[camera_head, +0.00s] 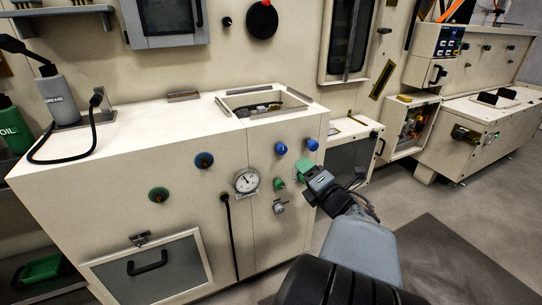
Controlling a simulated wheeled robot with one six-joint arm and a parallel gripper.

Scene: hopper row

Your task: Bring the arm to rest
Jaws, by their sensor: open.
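My arm reaches up from the bottom right of the view. My gripper (304,173) is at its end, in front of the right part of the cream machine cabinet (120,190). Green shows at the gripper's tip; I cannot tell whether it belongs to the gripper or to a part behind it. The jaws are open, and I see nothing held between them. Whether the tip touches the cabinet front is unclear. Close by are two blue knobs (281,148), a small green knob (279,184) and a silver fitting (279,207).
A round gauge (246,181) and a hanging black cable (231,235) are left of my gripper. An open hopper (265,103) is in the cabinet top. A grease bottle (58,98) stands at left. Open floor (440,200) lies to the right.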

